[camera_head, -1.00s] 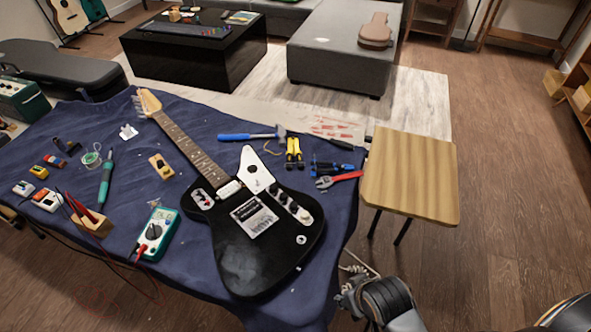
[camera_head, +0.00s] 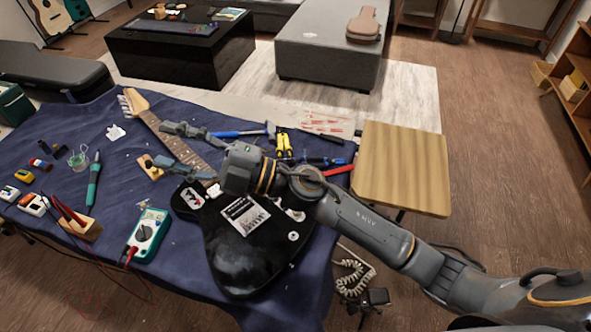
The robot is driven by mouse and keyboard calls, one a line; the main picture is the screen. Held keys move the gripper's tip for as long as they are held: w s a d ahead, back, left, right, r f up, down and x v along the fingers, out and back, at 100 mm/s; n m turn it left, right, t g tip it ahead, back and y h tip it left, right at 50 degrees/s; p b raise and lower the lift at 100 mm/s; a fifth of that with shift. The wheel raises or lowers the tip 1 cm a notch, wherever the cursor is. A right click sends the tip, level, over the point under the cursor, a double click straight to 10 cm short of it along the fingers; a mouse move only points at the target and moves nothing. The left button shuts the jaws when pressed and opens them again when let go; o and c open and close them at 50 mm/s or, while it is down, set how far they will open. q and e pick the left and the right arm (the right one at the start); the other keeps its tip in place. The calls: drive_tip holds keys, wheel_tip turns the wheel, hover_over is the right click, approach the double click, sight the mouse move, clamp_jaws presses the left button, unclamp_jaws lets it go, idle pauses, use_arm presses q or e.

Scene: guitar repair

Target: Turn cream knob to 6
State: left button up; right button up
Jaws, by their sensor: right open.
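The black electric guitar (camera_head: 240,265) lies on the blue cloth, its neck pointing to the upper left. My right arm reaches in from the right across the guitar body. My right gripper (camera_head: 160,146) is open, its two fingers spread to the left over the guitar neck, and it holds nothing. The control plate (camera_head: 295,214) shows only at its lower end beside my forearm. The rest of the plate is covered by my arm, and I cannot make out the cream knob or its setting. My left gripper is not in view.
A green multimeter (camera_head: 146,234) and a teal soldering iron (camera_head: 93,184) lie left of the guitar. A hammer (camera_head: 240,133), yellow-handled pliers (camera_head: 284,146) and other tools lie behind my arm. A wooden stool (camera_head: 403,165) stands at the right.

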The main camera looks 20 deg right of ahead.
wheel_tip(320, 180, down, 2)
drive_tip(key=s+a+n+g, duration=0.3)
drive_tip(key=n+g, duration=0.2)
drive_tip(key=g, duration=0.1)
drive_tip(key=n+g+h, duration=0.3)
drive_tip(key=n+h, duration=0.1)
drive_tip(key=h, duration=1.6)
hover_over(296, 212)
wheel_tip(296, 212, down, 15)
drive_tip(key=f, duration=0.4)
drive_tip(key=f+p, duration=0.1)
drive_tip(key=f, duration=0.4)
drive_tip(key=f+p, duration=0.1)
drive_tip(key=f, duration=0.4)
drive_tip(key=shift+w+d, duration=0.1)
drive_tip(key=shift+w, duration=0.25)
